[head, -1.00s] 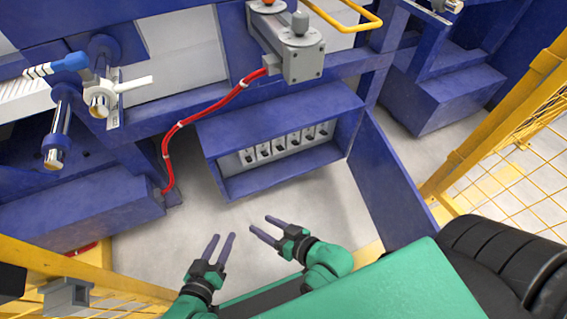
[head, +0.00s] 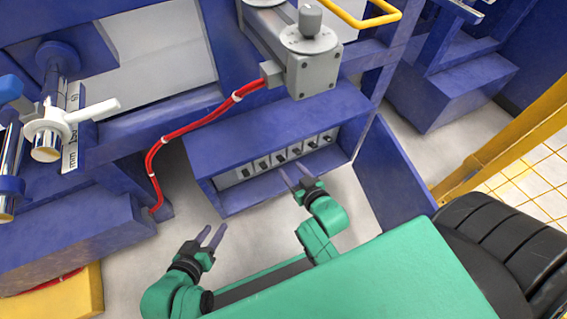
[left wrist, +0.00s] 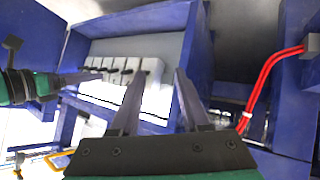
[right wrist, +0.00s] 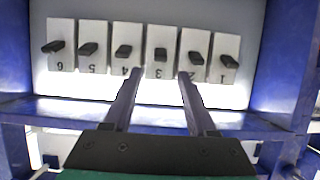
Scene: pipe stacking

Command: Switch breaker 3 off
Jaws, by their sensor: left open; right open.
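Breaker 3 (right wrist: 160,52) sits in a row of white breakers with dark levers, its label upside down in the right wrist view. Its lever points nearly straight there, while the outer levers look slanted; I cannot tell on from off. In the head view the row lies inside the open blue box, with breaker 3 (head: 279,157) third from left. My right gripper (head: 293,171) is open and empty at the box front. In its wrist view the fingertips (right wrist: 158,74) frame breaker 3 from below. I see no contact. My left gripper (head: 212,230) is open and empty, lower left of the box.
The blue box (head: 262,132) has an open door (head: 392,180) on its right. A red cable (head: 185,128) runs left of it to a grey unit (head: 312,65) above. A white-handled valve (head: 75,120) stands at left. Pale floor (head: 185,215) is clear before the box.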

